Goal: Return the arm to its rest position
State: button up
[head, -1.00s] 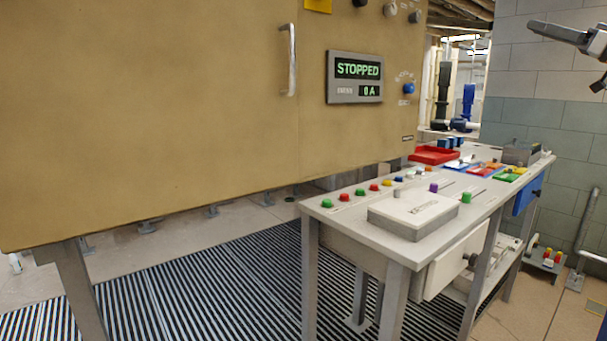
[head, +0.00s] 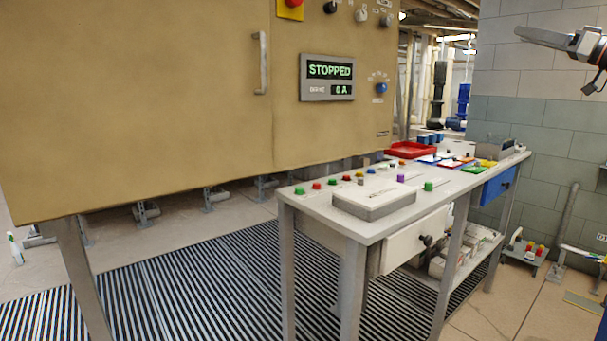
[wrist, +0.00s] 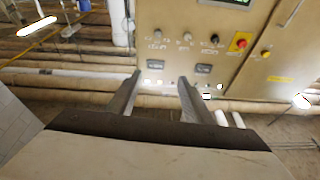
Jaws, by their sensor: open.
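My gripper (head: 545,38) shows at the upper right of the head view, raised in front of the tiled wall and well above the bench. In the wrist view my gripper (wrist: 158,88) has its two fingers apart with nothing between them. Beyond the fingers the wrist view shows a tan control panel (wrist: 200,60) with knobs and a red button (wrist: 240,41). The gripper touches nothing that I can see.
A tan cabinet (head: 150,100) with a display (head: 327,78) reading STOPPED and 0 A fills the left. A grey bench (head: 310,207) carries coloured buttons, a grey box (head: 374,201) and a red tray (head: 410,150). Striped matting (head: 190,285) covers the floor below.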

jog(key=s+a+f+m+g+h, duration=0.2)
jog(key=a+f+g, duration=0.1)
jog(key=a+f, duration=0.7)
jog(key=s+a+f+m+g+h, duration=0.25)
jog(key=a+f, duration=0.55)
jog(key=a, duration=0.4)
jog(key=s+a+f+m+g+h, duration=0.1)
jog(key=s+a+f, duration=0.2)
jog(key=s+f, duration=0.15)
jog(key=s+a+f+m+g, duration=0.1)
jog(key=s+a+f, duration=0.25)
jog(key=f, duration=0.25)
jog(key=s+f+g+h, duration=0.2)
jog(key=s+f+h, duration=0.2)
jog(key=s+f, duration=1)
jog(key=s+a+f+g+h, duration=0.1)
jog(key=s+f+h, duration=0.3)
jog(key=s+f, duration=1)
notch_tip(320, 180, down, 5)
jog(key=shift+f+m+g, duration=0.1)
jog(key=shift+m+g, duration=0.25)
jog(key=shift+g, duration=0.3)
jog(key=shift+a, duration=0.1)
jog(key=shift+c, duration=0.5)
